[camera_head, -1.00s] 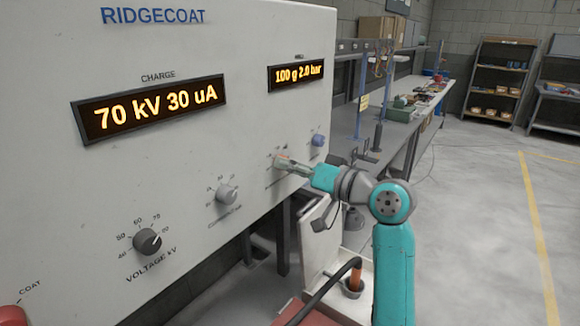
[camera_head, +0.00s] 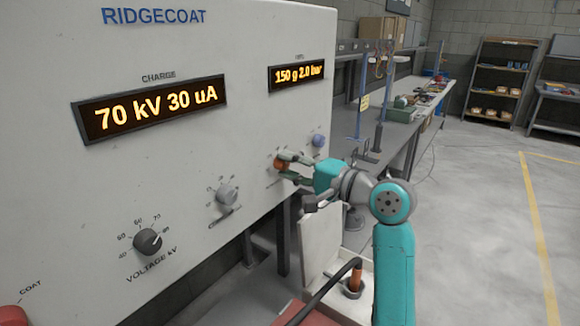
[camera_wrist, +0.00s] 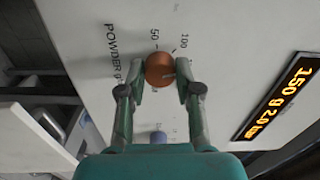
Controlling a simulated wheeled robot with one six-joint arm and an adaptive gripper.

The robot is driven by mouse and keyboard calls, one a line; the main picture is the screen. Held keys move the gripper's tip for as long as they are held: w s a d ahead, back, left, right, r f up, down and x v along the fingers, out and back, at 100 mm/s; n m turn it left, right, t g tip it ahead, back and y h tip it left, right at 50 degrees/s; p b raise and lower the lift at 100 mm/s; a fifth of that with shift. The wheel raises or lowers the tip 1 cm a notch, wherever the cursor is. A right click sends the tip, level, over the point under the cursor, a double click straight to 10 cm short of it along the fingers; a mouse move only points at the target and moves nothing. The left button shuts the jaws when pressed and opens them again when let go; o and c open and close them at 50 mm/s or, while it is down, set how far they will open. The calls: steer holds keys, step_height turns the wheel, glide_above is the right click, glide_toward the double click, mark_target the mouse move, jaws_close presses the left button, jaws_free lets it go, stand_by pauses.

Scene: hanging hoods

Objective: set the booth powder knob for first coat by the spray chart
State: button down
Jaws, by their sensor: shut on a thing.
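The copper-coloured powder knob (camera_head: 279,165) is on the right part of the pale RIDGECOAT panel. My gripper (camera_head: 285,167) is at it, its fingers closed on either side. In the wrist view the knob (camera_wrist: 159,69) sits between my fingertips, beside printed POWDER lettering and scale marks including 50 and 100. A light pointer line shows on its face. The small amber display (camera_head: 296,76) reads 150 g 2.0 bar. The spray chart cannot be made out in these frames.
A blue knob (camera_head: 318,140) is right of the powder knob. A grey knob (camera_head: 227,195) and the black voltage knob (camera_head: 148,241) are to the left. The charge display (camera_head: 150,108) reads 70 kV 30 uA. A long workbench (camera_head: 400,135) runs behind; the floor at right is clear.

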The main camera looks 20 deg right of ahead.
steer(key=shift+m, duration=1.1)
steer(key=c, duration=0.8)
jaws_free()
steer(key=v, duration=1.2)
